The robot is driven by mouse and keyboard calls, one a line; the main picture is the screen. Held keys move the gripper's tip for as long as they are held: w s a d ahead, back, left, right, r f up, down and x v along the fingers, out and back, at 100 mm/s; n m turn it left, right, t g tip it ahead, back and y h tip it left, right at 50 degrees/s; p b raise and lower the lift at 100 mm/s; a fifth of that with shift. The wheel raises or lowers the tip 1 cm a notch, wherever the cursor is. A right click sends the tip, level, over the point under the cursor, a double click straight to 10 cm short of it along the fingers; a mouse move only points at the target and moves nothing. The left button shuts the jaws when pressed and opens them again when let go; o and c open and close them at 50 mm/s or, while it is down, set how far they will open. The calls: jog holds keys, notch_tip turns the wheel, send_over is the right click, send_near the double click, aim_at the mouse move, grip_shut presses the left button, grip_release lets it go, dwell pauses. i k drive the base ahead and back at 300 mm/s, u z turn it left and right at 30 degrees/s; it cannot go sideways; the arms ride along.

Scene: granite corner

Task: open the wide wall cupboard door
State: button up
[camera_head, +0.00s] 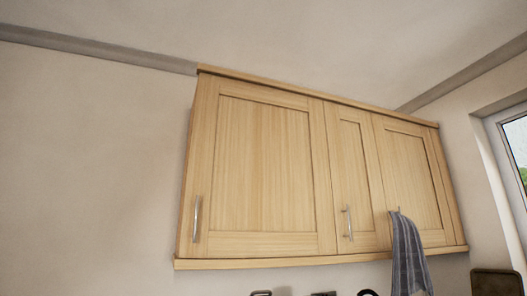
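A wooden wall cupboard has three closed doors. The left door (262,165) looks widest in this view, with a vertical metal bar handle (196,219) low near its left edge. The narrow middle door (353,165) has a metal handle (348,223) low near its left side. The right door (411,175) is also fairly wide, though seen at more of an angle. My gripper is not in view.
A ledge (300,261) runs along the cupboard's bottom. Small, cut-off objects, including a dark ring (368,293), show at the lower edge. A window (514,145) and a dark board-like object (496,282) are at right. The wall (90,170) left of the cupboard is bare.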

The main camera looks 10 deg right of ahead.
aim_at(258, 183)
jog(key=k, duration=0.55)
jog(key=u, duration=0.6)
jog(key=i, duration=1.25)
jog(key=z, duration=0.05)
